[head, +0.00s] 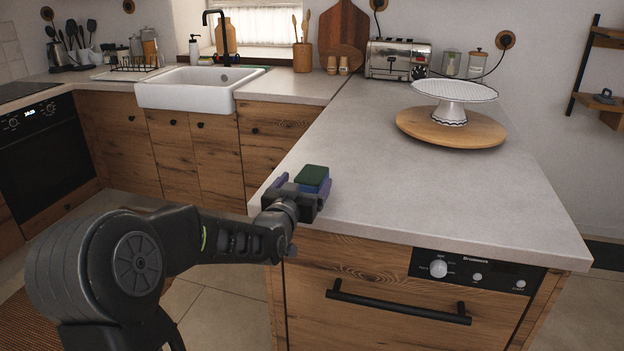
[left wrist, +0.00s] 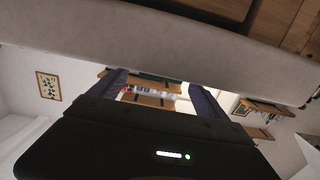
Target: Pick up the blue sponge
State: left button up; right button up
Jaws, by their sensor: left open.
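The blue sponge (head: 319,185) has a dark green top. In the head view it is at the left edge of the grey counter near the front corner. My left gripper (head: 303,187) is open, with its dark purple fingers on the left and right of the sponge. The gripper body hides the sponge's lower front, so I cannot tell whether the fingers touch it. My right gripper is not in view.
The counter (head: 400,205) is clear to the right of the sponge. A white cake stand (head: 453,100) stands on a round wooden board (head: 420,127) farther back. A toaster (head: 392,60) is by the wall.

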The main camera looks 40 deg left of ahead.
aim_at(312, 172)
pick_arm(q)
jog(key=x, duration=0.4)
jog(key=shift+w+f, duration=0.1)
jog(key=shift+w, duration=0.05)
dwell(0.4)
jog(key=c, duration=1.5)
jog(key=shift+o, duration=0.2)
notch_tip(312, 172, up, 10)
jog(key=shift+r+p, duration=0.1)
jog(key=shift+p, duration=0.45)
